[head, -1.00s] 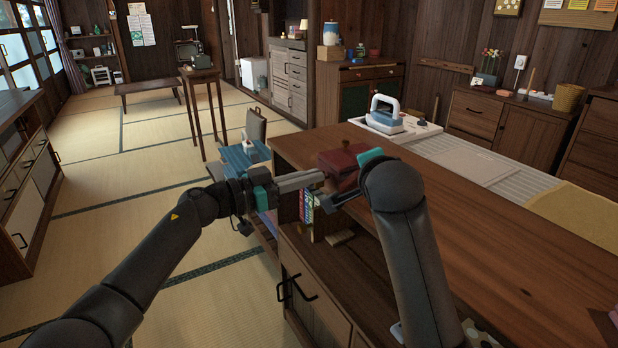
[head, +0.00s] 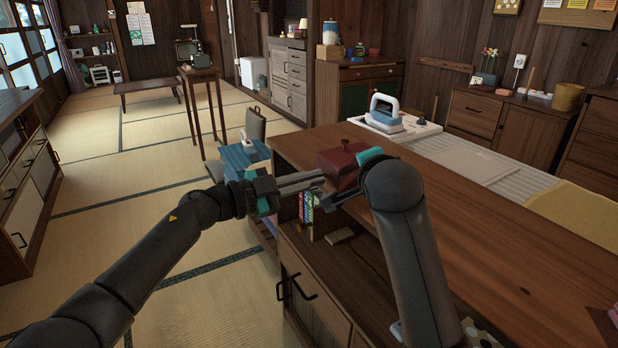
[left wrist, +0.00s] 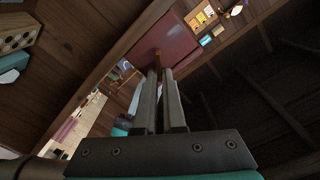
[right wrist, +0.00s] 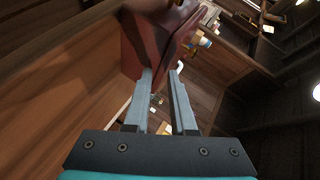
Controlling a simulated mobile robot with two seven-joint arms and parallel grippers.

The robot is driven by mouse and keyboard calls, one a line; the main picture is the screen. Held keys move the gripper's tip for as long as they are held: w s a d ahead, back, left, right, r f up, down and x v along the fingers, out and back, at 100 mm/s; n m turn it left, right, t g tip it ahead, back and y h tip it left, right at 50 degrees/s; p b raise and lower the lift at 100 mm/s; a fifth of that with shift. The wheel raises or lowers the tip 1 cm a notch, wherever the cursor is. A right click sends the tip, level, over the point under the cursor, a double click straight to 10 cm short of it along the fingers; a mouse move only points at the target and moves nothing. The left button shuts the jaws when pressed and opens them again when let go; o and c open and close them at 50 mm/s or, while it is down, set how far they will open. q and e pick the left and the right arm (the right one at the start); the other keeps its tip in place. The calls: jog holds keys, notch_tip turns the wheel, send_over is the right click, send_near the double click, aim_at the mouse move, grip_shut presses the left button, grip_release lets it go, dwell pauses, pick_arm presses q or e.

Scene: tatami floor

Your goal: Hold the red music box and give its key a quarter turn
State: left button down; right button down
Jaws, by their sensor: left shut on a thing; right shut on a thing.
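The red music box (head: 338,167) is a dark red box with a small knob on top, held up at the near left corner of the wooden counter. My right gripper (right wrist: 160,74) is shut on the box; in the right wrist view the box (right wrist: 140,48) lies at its fingertips. In the head view my right arm covers part of this grip. My left gripper (head: 320,180) reaches the box's left side. In the left wrist view its narrowly spaced fingers (left wrist: 161,72) are shut on the small brass key (left wrist: 157,56) against the box face (left wrist: 172,45).
The wooden counter (head: 480,235) runs to the right beneath my right arm. A blue and white iron (head: 385,112) stands behind it. Books (head: 306,207) sit on a shelf under the counter's left end. A blue-topped stand (head: 243,155) is behind my left gripper. Tatami floor is open at left.

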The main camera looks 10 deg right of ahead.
pick_arm(q)
jog(key=m, duration=0.5)
jog(key=shift+s+d+f+m, duration=0.25)
jog(key=shift+s+f+m, duration=0.05)
jog(key=m, duration=0.4)
jog(key=shift+m, duration=0.3)
jog(key=c, duration=1)
grip_release()
jog(key=shift+a+f, duration=0.1)
jog(key=shift+w, duration=0.1)
jog(key=shift+a, duration=0.15)
jog(key=v, duration=1.2)
